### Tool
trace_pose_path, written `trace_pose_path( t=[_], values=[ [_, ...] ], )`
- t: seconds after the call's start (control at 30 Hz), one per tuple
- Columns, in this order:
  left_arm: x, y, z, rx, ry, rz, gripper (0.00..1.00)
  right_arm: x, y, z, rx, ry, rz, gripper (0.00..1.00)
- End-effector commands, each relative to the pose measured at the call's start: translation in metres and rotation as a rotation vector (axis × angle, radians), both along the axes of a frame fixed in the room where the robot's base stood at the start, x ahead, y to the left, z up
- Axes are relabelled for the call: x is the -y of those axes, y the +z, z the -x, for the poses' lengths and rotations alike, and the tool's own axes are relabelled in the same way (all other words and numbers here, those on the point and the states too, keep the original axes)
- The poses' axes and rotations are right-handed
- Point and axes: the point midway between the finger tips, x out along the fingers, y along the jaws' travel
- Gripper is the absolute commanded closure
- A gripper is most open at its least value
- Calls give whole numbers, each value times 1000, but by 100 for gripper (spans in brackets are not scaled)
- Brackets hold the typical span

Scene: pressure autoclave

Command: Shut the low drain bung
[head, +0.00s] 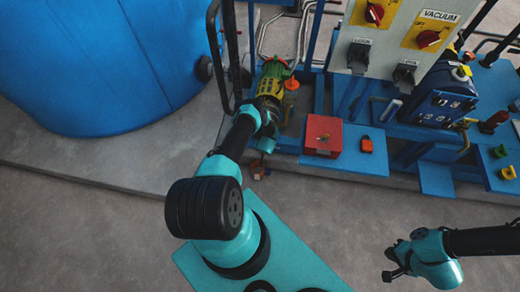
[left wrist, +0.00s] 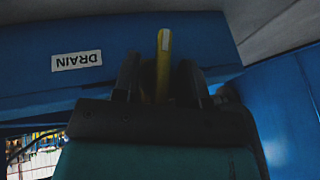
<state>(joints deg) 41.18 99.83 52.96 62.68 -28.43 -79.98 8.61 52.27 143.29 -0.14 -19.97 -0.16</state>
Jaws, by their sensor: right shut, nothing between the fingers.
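A yellow handle (left wrist: 164,58) sticks up in the left wrist view, in front of a blue beam with an upside-down DRAIN label (left wrist: 76,61). My left gripper (left wrist: 160,82) has its two dark fingers apart, one on each side of the handle, with visible gaps. The handle's lower part is hidden by my gripper, so I cannot tell how the bung sits. In the head view my left arm reaches to the blue frame's front edge, and its fingers are not clear there. My right gripper (head: 394,264) is shut and empty, over bare floor at the lower right.
A large blue tank (head: 110,60) stands at the left. The blue skid carries a red box (head: 323,135), an orange-red item (head: 367,145) and a control panel (head: 400,35) with red knobs. A green and yellow fitting (head: 272,80) stands beside my left arm. The front floor is clear.

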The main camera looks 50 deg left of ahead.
Motion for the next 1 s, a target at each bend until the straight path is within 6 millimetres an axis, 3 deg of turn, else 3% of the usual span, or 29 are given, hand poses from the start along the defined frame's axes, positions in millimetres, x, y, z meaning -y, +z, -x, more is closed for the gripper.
trace_pose_path(
  t=[0.53,1.0],
  values=[
    [6,5,5,-7,0,5,58,0,0,0,0,0,0,100],
    [28,54,13,-5,0,4,58,0,0,0,0,0,0,100]
  ],
)
